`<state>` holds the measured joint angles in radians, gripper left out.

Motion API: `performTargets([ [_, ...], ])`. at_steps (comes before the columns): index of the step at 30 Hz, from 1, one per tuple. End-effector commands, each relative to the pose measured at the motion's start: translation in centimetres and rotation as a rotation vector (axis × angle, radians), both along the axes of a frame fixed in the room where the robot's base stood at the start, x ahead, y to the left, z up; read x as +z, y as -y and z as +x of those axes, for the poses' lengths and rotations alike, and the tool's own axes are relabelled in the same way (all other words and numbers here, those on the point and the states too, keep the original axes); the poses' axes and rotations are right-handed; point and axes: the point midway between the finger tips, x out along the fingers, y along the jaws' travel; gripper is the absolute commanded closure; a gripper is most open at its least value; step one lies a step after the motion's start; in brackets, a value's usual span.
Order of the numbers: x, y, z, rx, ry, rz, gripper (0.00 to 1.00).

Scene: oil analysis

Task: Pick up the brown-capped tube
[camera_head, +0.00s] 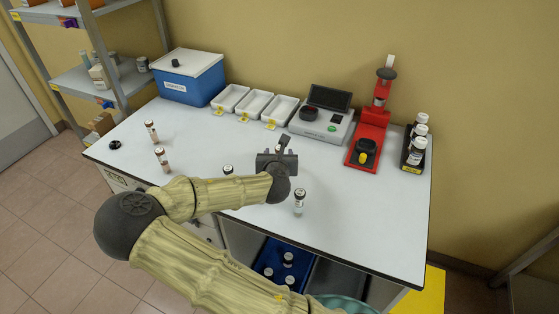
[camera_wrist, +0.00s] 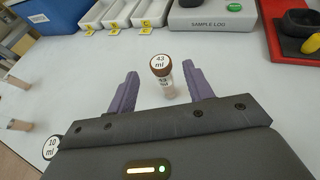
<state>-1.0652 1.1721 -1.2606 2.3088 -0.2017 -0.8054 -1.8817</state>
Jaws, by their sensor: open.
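The brown-capped tube (camera_wrist: 160,65), its cap marked "43 ml", stands in the wrist view between the two purple fingers of my gripper (camera_wrist: 160,72). The fingers are open, one on each side, with a gap visible on both sides of the tube. In the head view my gripper (camera_head: 280,153) is over the middle of the white table, and I cannot make out this tube there.
White trays (camera_head: 254,104), a sample log device (camera_head: 321,118), a red press (camera_head: 370,135) and a bottle rack (camera_head: 414,150) line the back. A blue box (camera_head: 188,80) stands back left.

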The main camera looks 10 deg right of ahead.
Motion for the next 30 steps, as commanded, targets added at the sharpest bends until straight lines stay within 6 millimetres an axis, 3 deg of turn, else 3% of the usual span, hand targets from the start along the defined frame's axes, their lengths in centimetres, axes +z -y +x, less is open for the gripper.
performTargets([
  [10, -1.8, 1.2, 3.9, 0.001, 0.0, -0.002, 0.49],
  [26, -2.0, 1.2, 4.1, 0.0, 0.0, -0.001, 0.49],
  [27, -1.9, 1.2, 4.1, 0.0, 0.0, -0.001, 0.51],
  [30, -1.9, 1.2, 4.1, 0.0, 0.0, 0.0, 0.7],
])
